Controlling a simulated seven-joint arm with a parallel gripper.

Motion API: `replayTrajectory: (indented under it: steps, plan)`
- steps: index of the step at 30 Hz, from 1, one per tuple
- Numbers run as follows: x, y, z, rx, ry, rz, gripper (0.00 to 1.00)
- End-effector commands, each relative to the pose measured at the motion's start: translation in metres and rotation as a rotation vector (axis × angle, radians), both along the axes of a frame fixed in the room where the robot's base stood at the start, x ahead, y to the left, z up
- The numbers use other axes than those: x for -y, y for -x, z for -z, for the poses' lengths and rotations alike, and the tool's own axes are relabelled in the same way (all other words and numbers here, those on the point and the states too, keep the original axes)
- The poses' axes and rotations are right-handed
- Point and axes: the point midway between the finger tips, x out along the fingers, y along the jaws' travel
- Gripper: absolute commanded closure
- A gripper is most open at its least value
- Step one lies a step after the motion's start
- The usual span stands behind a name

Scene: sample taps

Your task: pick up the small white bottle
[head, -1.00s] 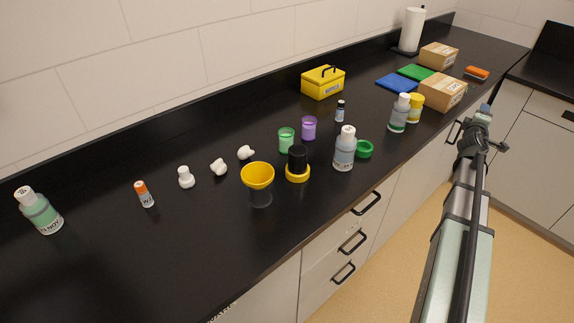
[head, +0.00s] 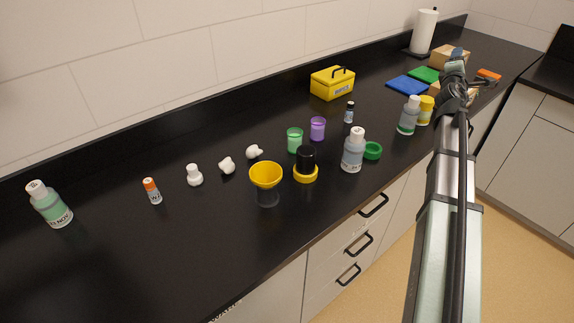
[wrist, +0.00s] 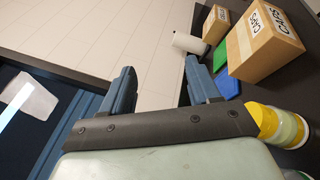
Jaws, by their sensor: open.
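Three small white bottles are on the black counter in the head view. One small white bottle (head: 195,176) stands upright; the second (head: 227,166) and the third (head: 254,152) look tilted or lying down. My gripper (head: 455,60) is far to their right, above the counter near the cardboard boxes. In the wrist view my gripper (wrist: 160,85) shows two blue fingers wide apart with nothing between them. None of the small white bottles can be made out in the wrist view.
An orange-capped vial (head: 153,191), a yellow funnel (head: 266,177), and a black-and-yellow container (head: 306,163) stand near the white bottles. Green and purple cups (head: 318,129), labelled bottles (head: 353,150) and a yellow toolbox (head: 332,84) stand farther right. Cardboard boxes (wrist: 266,43) are near my gripper.

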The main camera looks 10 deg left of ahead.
Motion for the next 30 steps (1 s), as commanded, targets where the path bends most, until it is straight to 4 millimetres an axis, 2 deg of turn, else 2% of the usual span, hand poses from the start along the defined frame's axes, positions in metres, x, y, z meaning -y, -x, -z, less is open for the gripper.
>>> replayTrajectory:
  steps: [1, 3, 9, 14, 23, 30]
  plan:
    - [-0.025, -0.004, 0.004, -0.016, 0.007, -0.008, 0.39]
    - [-0.054, -0.009, 0.008, -0.039, 0.019, -0.014, 0.39]
    - [-0.138, -0.017, 0.022, -0.107, 0.057, -0.028, 0.39]
    - [-0.205, -0.015, 0.033, -0.162, 0.093, -0.043, 0.39]
    - [-0.327, 0.004, 0.054, -0.268, 0.171, -0.075, 0.39]
    - [-0.42, 0.035, 0.07, -0.353, 0.245, -0.104, 0.39]
